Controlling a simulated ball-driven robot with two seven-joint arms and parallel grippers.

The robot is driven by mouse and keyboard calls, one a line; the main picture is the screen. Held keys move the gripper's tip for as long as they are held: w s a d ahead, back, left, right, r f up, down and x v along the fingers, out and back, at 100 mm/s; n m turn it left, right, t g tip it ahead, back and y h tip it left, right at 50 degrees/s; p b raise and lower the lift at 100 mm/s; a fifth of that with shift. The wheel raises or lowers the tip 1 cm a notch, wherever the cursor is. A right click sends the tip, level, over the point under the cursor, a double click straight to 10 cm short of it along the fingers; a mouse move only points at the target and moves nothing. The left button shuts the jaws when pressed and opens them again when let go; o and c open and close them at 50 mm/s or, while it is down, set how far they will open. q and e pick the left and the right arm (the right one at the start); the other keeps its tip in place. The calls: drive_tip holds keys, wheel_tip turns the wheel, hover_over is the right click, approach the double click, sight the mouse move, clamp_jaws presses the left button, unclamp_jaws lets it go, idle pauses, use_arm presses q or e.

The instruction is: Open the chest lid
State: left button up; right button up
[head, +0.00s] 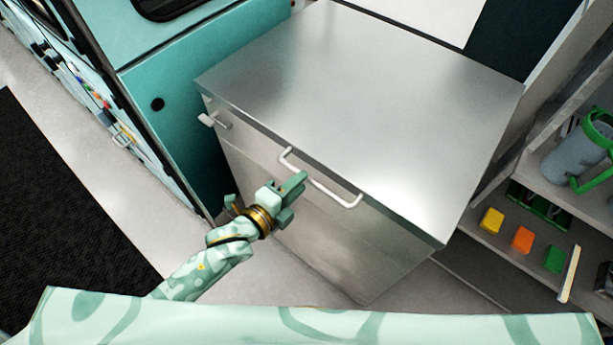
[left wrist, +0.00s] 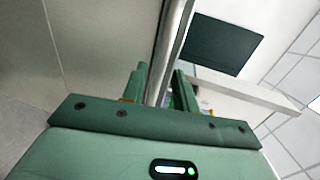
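The chest (head: 300,215) is a big brushed-metal box. Its flat lid (head: 370,95) lies shut on top. A white bar handle (head: 320,186) runs along the front, just under the lid's edge. My left gripper (head: 295,196) is at the chest's front, close to the handle's middle. In the left wrist view my left gripper's green fingers (left wrist: 160,90) stand apart, on either side of a long metallic strip (left wrist: 172,45). I cannot tell whether that strip is the handle or the lid's edge, or whether a finger touches it. My right gripper is not in view.
A small white fitting (head: 214,120) sticks out at the chest's left corner. A teal cabinet (head: 185,105) stands close on the left. Shelves on the right hold a watering can (head: 577,160) and coloured blocks (head: 522,240). Bare floor (head: 90,165) lies at left.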

use_arm(q)
drive_tip(key=shift+x, duration=1.8)
drive_tip(key=shift+c, duration=0.3)
clamp_jaws()
drive_tip(key=shift+r, duration=0.1)
